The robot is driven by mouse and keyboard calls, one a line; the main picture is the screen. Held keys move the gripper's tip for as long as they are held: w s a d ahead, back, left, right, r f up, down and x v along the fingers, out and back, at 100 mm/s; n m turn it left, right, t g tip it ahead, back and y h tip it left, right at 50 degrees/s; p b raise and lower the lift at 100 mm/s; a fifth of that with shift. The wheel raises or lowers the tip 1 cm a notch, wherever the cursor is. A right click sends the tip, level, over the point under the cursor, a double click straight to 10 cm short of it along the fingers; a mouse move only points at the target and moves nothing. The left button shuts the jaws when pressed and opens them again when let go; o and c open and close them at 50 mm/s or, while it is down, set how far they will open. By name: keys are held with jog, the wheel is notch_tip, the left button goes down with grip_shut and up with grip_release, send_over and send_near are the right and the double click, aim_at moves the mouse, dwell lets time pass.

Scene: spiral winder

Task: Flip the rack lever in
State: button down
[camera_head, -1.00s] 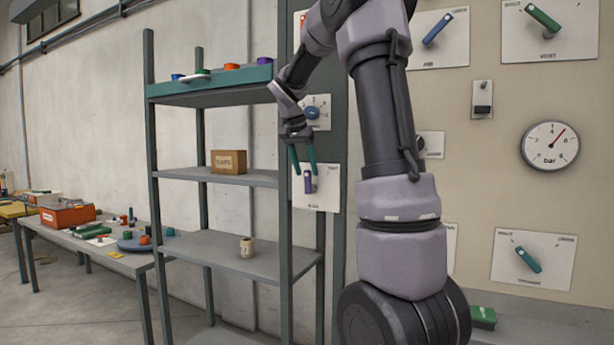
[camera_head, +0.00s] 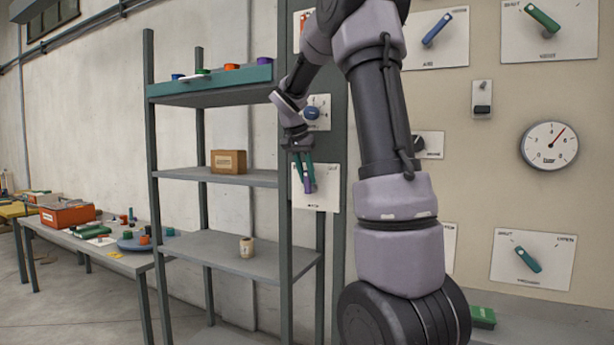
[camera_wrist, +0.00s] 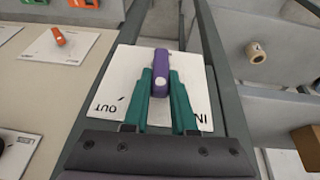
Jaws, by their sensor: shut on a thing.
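The rack lever (camera_head: 309,186) is purple, on a white plate (camera_head: 328,196) fixed to the front post of the rack. In the wrist view the lever (camera_wrist: 162,66) stands about in the middle of its plate (camera_wrist: 128,70), with OUT printed on the left and IN on the right. My gripper (camera_head: 306,175) has green fingers and reaches down to the lever. In the wrist view the fingers (camera_wrist: 162,88) are on either side of the lever and shut on it. The fingers hide part of the lever and plate.
The grey rack (camera_head: 225,178) holds a brown box (camera_head: 228,162) and a small tan roll (camera_head: 247,247). A blue knob (camera_head: 312,113) sits on a plate just above the lever. The panel at right carries other levers and a gauge (camera_head: 549,145).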

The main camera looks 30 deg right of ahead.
jog(key=shift+w+a, duration=0.1)
jog(key=shift+w+a+f+n+g+h, duration=0.2)
jog(key=shift+w+a+n+g+h, duration=0.15)
jog(key=shift+g+h, duration=0.6)
jog(key=shift+w+a+f+n+g+h, duration=0.25)
jog(key=shift+w+g+h, duration=0.15)
jog(key=shift+g+h, duration=0.55)
jog(key=shift+w+a+f+n+g+h, duration=0.25)
jog(key=shift+w+g+h, duration=0.15)
jog(key=shift+g+h, duration=0.5)
jog(key=shift+g, duration=0.3)
jog(key=c, duration=0.7)
grip_release()
jog(key=shift+a, duration=0.1)
jog(key=v, duration=1)
jog(key=shift+w+a+r, duration=0.1)
jog(key=shift+a+r, duration=0.05)
jog(key=shift+r, duration=0.2)
